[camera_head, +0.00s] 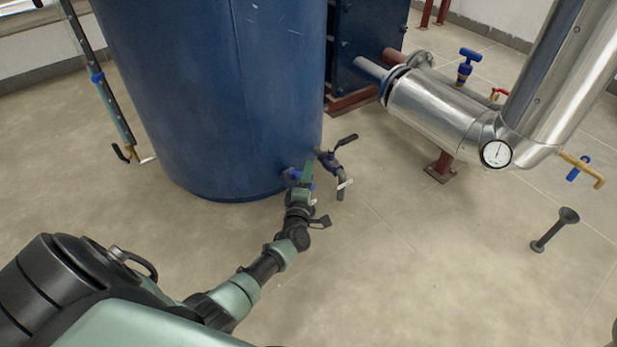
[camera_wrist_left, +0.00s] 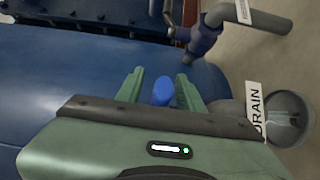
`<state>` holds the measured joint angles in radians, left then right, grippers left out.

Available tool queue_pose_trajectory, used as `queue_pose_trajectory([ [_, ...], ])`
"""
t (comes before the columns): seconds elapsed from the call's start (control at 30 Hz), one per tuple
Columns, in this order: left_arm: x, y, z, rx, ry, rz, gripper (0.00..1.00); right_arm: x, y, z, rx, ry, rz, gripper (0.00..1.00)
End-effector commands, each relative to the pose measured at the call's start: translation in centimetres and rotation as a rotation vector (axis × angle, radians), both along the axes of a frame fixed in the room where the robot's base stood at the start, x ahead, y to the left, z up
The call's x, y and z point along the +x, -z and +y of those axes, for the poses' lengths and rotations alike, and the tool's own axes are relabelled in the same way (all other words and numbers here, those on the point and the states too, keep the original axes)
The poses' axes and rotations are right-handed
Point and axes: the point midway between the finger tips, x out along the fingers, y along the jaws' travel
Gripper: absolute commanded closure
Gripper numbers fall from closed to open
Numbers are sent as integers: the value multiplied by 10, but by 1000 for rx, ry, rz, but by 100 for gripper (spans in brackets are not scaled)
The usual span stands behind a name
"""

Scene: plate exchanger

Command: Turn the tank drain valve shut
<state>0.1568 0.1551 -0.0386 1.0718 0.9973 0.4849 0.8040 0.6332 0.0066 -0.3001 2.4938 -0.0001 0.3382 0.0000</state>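The blue tank (camera_head: 225,90) stands on the floor, with small valves low on its right side. My left gripper (camera_head: 306,172) reaches the tank's lower edge. In the left wrist view its two green fingers (camera_wrist_left: 160,92) stand open on either side of a blue handle (camera_wrist_left: 163,90), with a small gap visible. Part of a blue handle also shows beside the gripper in the head view (camera_head: 291,177). A white tag reading DRAIN (camera_wrist_left: 255,110) hangs just right of the fingers, by a grey round opening (camera_wrist_left: 288,118). The valve body is mostly hidden by my gripper. My right gripper is not in view.
A second valve (camera_head: 327,160) with a dark lever and a down-bent pipe sits close to the right of my gripper. A silver pipe (camera_head: 430,105) with a gauge (camera_head: 496,153) runs at right. A dark funnel (camera_head: 568,215) stands on the floor. The floor in front is clear.

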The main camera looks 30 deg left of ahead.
Motion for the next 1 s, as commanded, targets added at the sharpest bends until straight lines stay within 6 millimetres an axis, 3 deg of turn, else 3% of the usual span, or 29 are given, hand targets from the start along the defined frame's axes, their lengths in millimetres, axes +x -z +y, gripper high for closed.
queue_pose_trajectory([
  [0.17,0,0,0,0,0,0,63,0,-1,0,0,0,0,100],
  [0.3,0,0,0,1,0,0,100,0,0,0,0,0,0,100],
  [1.0,0,0,-1,1,1,1,100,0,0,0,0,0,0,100],
])
